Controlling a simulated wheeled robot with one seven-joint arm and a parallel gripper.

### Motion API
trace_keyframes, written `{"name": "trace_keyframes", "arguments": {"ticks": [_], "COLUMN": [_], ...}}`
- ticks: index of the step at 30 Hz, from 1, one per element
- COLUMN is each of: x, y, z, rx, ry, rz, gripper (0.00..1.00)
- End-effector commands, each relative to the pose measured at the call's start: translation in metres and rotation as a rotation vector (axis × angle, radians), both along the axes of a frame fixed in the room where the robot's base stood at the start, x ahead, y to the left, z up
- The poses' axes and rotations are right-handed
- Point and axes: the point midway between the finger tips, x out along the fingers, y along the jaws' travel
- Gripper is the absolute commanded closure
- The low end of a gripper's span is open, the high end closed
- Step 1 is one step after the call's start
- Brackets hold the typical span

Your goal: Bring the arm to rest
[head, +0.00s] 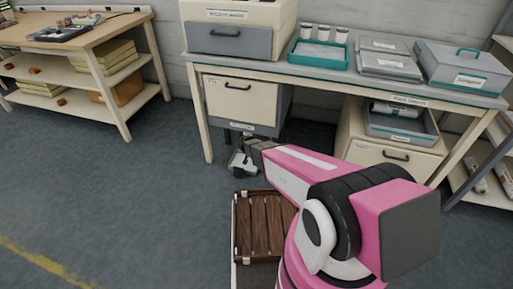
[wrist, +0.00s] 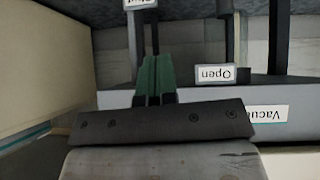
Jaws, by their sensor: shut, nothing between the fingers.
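My gripper (wrist: 156,64) shows in the wrist view with its two green-padded fingers pressed together and nothing between them. In the head view my pink arm reaches forward from the lower right, low in front of the bench. Its far end, by the drawer cabinet under the bench, is small and unclear. In the wrist view, upside-down labels stand beyond the fingers: an "Open" label (wrist: 215,73), one partly cut off at the top, and a partly hidden "Vacu..." label (wrist: 254,115) on a grey surface. Whether the fingers touch anything there cannot be told.
A brown slatted crate (head: 262,225) sits beside my arm. Floor at left is clear.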

Motion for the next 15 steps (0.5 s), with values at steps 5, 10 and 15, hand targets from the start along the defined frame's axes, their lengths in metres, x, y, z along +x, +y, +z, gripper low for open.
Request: {"name": "trace_keyframes", "arguments": {"ticks": [5,10,15], "x": [-0.0084,-0.0088,-0.0087], "y": [0.0024,0.0030,0.0031], "z": [0.0090,0.0094,0.0092], "rx": [0.000,0.000,0.000], "ry": [0.000,0.000,0.000], "rz": [-0.001,-0.001,-0.001], "gripper": [1.00,1.00,1.00]}}
